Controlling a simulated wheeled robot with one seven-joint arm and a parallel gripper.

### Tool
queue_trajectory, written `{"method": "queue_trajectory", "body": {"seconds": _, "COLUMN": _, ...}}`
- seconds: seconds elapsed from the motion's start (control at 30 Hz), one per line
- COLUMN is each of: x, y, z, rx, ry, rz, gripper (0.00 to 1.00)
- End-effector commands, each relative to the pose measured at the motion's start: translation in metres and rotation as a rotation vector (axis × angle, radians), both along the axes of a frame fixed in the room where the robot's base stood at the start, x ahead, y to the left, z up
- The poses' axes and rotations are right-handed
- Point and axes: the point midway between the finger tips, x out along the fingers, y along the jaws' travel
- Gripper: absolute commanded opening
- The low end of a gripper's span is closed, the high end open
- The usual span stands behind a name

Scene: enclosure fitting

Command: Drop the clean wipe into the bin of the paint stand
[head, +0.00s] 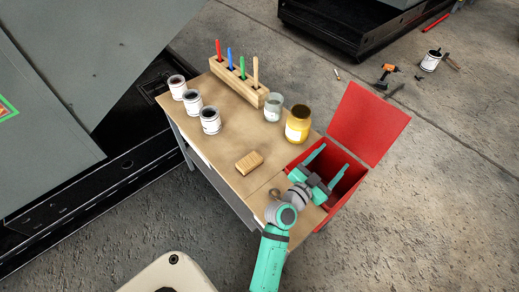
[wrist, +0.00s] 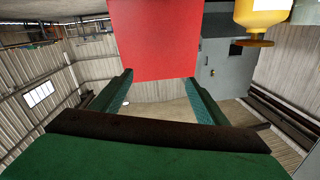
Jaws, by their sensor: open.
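The paint stand (head: 225,140) is a wooden-topped table with a red bin (head: 346,203) at its right end. The bin's red lid (head: 368,125) stands open behind it and also shows in the wrist view (wrist: 153,40). My gripper (head: 336,157) is over the mouth of the bin with its two green fingers spread apart. In the wrist view the gap between the fingers (wrist: 159,78) holds nothing. I see no wipe in either view. My gripper and the bin walls hide most of the bin's inside.
On the stand are a yellow jar (head: 298,124) near the bin, a glass jar (head: 272,112), a wooden block (head: 249,162), several white paint cans (head: 210,120) and a wooden rack (head: 238,88) of coloured brushes. Tools lie on the concrete floor beyond.

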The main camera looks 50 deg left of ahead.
Motion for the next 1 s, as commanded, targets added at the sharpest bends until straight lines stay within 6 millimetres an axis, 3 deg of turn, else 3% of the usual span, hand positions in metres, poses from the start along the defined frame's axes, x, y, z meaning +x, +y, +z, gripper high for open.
{"method": "queue_trajectory", "body": {"seconds": 0.2, "x": -0.038, "y": -0.008, "z": -0.001, "rx": 0.000, "ry": 0.002, "rz": -0.009, "gripper": 0.68}}
{"method": "queue_trajectory", "body": {"seconds": 0.4, "x": -0.059, "y": -0.010, "z": 0.000, "rx": 0.000, "ry": 0.000, "rz": -0.010, "gripper": 0.68}}
{"method": "queue_trajectory", "body": {"seconds": 1.0, "x": -0.065, "y": -0.007, "z": 0.000, "rx": 0.000, "ry": 0.000, "rz": -0.004, "gripper": 0.68}}
